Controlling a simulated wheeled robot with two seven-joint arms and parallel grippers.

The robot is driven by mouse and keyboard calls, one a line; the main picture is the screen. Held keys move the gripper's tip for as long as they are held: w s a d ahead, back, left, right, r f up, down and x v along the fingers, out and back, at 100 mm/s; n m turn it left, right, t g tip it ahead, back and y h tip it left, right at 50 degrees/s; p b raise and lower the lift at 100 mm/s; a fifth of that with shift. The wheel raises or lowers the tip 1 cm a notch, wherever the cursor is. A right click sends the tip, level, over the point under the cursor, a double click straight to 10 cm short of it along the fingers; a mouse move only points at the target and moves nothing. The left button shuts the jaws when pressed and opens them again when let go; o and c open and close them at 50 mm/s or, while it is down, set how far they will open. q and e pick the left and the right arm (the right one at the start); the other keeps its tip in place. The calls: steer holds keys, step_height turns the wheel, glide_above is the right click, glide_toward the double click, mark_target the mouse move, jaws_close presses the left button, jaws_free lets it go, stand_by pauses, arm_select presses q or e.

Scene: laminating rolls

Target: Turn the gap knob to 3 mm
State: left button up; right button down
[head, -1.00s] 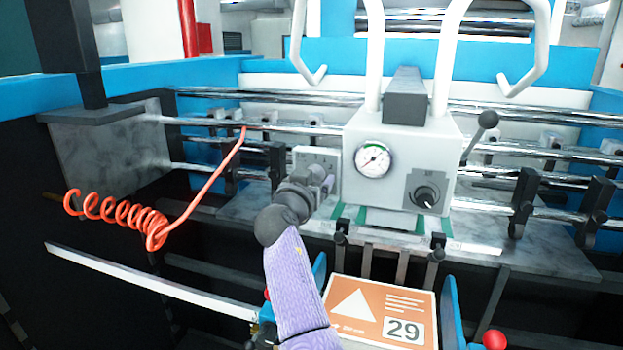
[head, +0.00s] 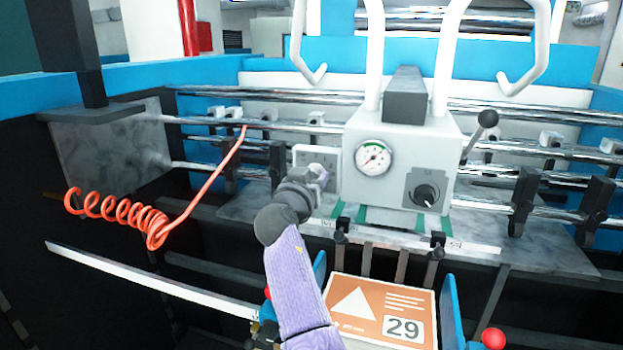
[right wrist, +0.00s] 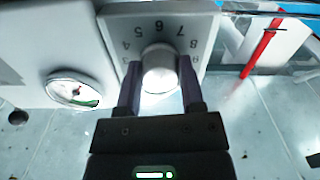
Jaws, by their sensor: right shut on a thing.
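A silver round knob (right wrist: 159,70) sits on a light plate with a printed number scale (right wrist: 165,28) in the right wrist view. Digits from about 3 to 9 show around the knob. The knob's pointer mark cannot be made out. My right gripper (right wrist: 160,84) is shut on this knob, one dark finger on each side. In the head view my right gripper (head: 318,180) is at the same plate (head: 318,155), left of the white box, and it hides the knob. My left gripper is not in view.
The white box (head: 402,150) carries a round gauge (head: 373,158) and a separate black knob (head: 424,195). A lever with a black ball (head: 487,118) stands at its right. A coiled orange hose (head: 120,215) hangs at left. Metal rollers run behind.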

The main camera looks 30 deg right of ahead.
steer(key=n+p, duration=0.2)
steer(key=n, duration=0.3)
steer(key=n+p, duration=0.2)
steer(key=n, duration=0.4)
steer(key=n+p, duration=0.3)
steer(key=n, duration=0.3)
steer(key=shift+s+r, duration=0.1)
steer(key=shift+r, duration=0.25)
steer(key=n+p, duration=0.2)
steer(key=n, duration=0.3)
steer(key=shift+f+n+p, duration=0.1)
steer(key=shift+n+p, duration=0.2)
steer(key=shift+p, duration=0.05)
steer(key=shift+c, duration=1)
jaws_free()
steer(key=shift+d+f, duration=0.1)
